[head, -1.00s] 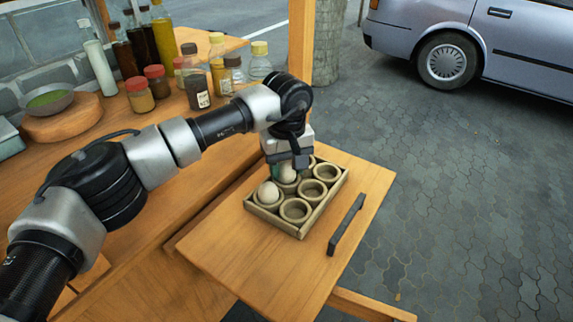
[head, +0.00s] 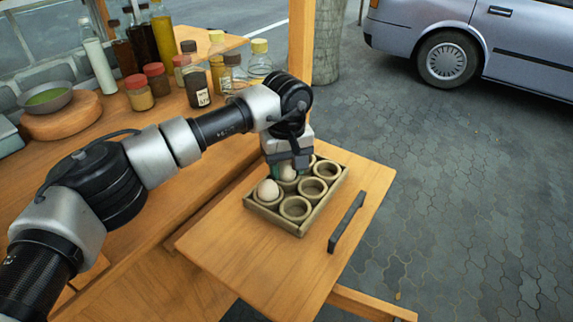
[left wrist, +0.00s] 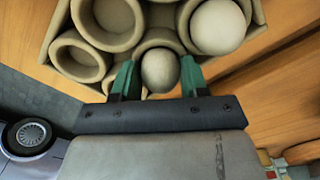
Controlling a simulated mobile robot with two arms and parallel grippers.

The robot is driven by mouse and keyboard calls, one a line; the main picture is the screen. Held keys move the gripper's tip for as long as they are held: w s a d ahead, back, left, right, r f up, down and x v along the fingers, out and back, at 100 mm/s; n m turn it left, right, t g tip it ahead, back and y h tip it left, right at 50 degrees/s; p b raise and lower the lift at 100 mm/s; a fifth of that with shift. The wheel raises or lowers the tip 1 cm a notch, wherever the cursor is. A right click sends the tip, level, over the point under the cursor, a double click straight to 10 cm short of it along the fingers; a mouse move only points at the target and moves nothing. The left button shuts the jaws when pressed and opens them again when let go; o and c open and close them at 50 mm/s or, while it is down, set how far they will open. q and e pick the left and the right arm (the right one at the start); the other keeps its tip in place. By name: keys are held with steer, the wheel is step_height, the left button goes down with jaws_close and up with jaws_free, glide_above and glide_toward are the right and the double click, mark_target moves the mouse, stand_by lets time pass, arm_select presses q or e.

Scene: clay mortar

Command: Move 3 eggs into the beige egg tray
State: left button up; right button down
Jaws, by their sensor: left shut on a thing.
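The beige egg tray (head: 303,230) has round cups and sits on the wooden side board. One pale egg (head: 268,190) rests in a near-left cup; it also shows in the left wrist view (left wrist: 217,27). My left gripper (head: 289,168) is over the middle of the tray's back row. In the left wrist view, its green fingers (left wrist: 160,78) are shut on a second egg (left wrist: 160,70), at a cup; whether it touches the cup floor is unclear. The front-row cups in view are empty. The far back cup is mostly hidden behind my gripper. My right gripper is out of view.
A dark handle-like bar (head: 346,223) lies on the board right of the tray. Bottles and jars (head: 198,88) and a bowl (head: 46,98) stand on the counter at left. The board in front of the tray is clear.

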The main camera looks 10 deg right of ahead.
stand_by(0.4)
arm_select(q)
steer(key=o, duration=0.7)
